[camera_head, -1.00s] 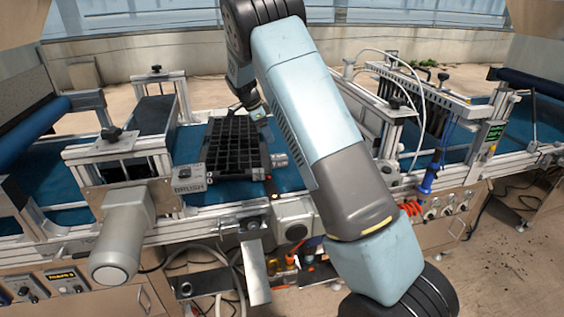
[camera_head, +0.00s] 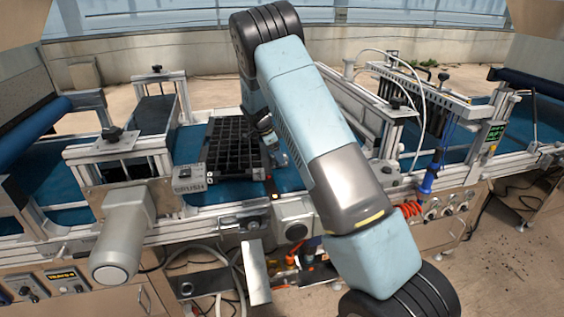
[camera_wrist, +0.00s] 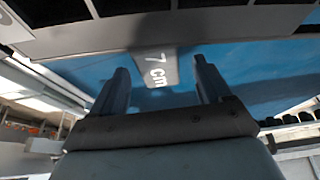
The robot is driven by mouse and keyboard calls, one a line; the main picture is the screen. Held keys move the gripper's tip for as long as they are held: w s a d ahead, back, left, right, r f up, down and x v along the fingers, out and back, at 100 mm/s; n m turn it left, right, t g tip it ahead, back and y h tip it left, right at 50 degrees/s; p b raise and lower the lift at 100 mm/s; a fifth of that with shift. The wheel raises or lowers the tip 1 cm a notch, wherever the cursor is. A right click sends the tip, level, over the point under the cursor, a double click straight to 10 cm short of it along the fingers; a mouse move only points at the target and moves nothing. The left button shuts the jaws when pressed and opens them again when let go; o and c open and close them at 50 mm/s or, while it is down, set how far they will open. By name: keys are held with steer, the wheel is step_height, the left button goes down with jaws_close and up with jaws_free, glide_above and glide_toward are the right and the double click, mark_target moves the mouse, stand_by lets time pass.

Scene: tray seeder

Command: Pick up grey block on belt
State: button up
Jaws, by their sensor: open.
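The grey block (camera_wrist: 156,68) lies on the blue belt (camera_wrist: 225,68) in the wrist view, with "7 cm" in white on its face. My gripper (camera_wrist: 160,76) is open and empty. Its two fingers stand apart, one toward each side of the block, with blue belt showing between them and the block. I cannot tell how high the fingertips are above the belt. In the head view my gripper (camera_head: 271,146) is low over the belt at the right edge of the black tray, and it largely hides the block.
The black cell tray (camera_head: 232,160) sits on the belt close to the left of my gripper. A white frame with hoses (camera_head: 415,100) stands to the right.

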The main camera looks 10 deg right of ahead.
steer(key=shift+x, duration=1.45)
steer(key=c, duration=1.2)
